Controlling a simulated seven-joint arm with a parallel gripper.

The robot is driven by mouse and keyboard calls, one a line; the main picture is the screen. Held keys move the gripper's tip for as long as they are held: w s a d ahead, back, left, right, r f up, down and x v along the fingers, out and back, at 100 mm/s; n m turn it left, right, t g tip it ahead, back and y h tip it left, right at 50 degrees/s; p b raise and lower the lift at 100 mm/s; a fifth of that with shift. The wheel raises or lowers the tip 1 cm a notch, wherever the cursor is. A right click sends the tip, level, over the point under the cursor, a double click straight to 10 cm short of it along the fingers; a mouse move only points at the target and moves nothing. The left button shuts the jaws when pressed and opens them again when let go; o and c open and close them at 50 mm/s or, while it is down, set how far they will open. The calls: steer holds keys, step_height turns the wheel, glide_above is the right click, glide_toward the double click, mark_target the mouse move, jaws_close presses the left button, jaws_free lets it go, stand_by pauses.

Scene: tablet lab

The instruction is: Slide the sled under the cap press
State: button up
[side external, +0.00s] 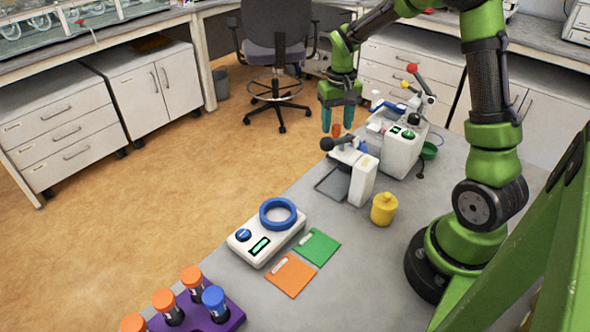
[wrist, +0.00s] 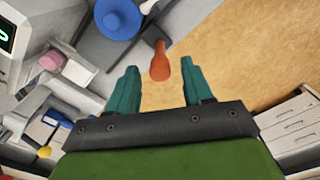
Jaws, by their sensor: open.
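My gripper (side external: 338,126) is open, its teal fingers pointing down at the table's far edge. An orange upright peg (side external: 336,131) shows between the fingertips; it may be the sled's handle. In the wrist view the peg (wrist: 160,62) stands between the open fingers (wrist: 159,70), with no clear contact. The sled's body is not clearly seen. A white lever press with a black knob (side external: 361,180) stands nearer the camera. A larger white machine with a green display (side external: 401,152) and a red-knobbed lever stands behind it. I cannot tell which is the cap press.
Bare floor lies beyond the edge.

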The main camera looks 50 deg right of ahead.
steer(key=shift+f, duration=0.45)
steer(key=shift+c, duration=0.3)
jaws_close()
steer(key=shift+a, duration=0.1)
